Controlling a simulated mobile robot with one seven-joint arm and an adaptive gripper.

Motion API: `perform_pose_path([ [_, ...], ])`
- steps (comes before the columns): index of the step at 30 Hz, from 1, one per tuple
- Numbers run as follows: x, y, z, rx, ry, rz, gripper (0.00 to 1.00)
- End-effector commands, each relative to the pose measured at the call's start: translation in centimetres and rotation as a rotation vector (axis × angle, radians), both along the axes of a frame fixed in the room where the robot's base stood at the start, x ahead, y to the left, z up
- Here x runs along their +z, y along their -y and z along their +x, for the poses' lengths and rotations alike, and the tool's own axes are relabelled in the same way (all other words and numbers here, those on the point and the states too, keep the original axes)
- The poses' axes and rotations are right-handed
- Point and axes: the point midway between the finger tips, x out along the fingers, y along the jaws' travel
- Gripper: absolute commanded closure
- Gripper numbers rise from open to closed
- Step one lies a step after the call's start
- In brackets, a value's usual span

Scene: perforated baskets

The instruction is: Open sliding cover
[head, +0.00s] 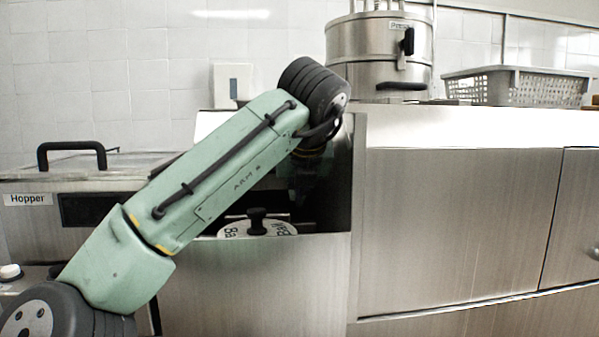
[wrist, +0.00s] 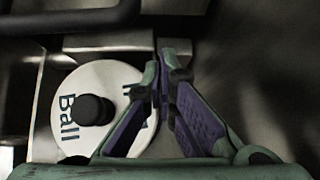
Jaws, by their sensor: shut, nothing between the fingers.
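A flat cover (head: 120,164) with a black bar handle (head: 72,150) lies on top of the unit labelled Hopper, at the left of the head view. I cannot tell for certain that it is the sliding cover. A dark bar (wrist: 75,22) crosses the top left of the wrist view. My gripper (wrist: 166,62) is shut and empty, its fingertips together. It points into the shadowed steel recess, just right of a round white plate (wrist: 126,82) with a black knob (wrist: 92,109) and the word Ball. In the head view the gripper is dark and hard to make out.
The recess has a steel wall (head: 357,190) close on its right. A steel pot (head: 375,45) and a grey perforated basket (head: 515,88) stand on the counter at the right. Steel cabinet fronts (head: 450,220) fill the lower right. A white wall box (head: 232,82) is behind the arm.

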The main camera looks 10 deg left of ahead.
Motion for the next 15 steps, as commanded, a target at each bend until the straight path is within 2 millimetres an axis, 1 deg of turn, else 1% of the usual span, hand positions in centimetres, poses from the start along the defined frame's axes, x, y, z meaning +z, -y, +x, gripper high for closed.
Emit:
perform_pose_path([
  [1,-0.6,-0.3,0.6,0.001,-0.002,0.001,1.00],
  [2,-0.2,-0.3,1.1,0.001,0.000,0.000,1.00],
  [3,-0.1,-0.5,1.8,0.003,-0.001,0.000,1.00],
  [7,-0.2,-0.9,3.3,0.001,0.000,-0.001,1.00],
  [10,-0.3,-1.1,3.9,0.001,0.000,-0.001,1.00],
  [15,-0.4,-1.2,4.2,0.000,0.001,-0.001,1.00],
])
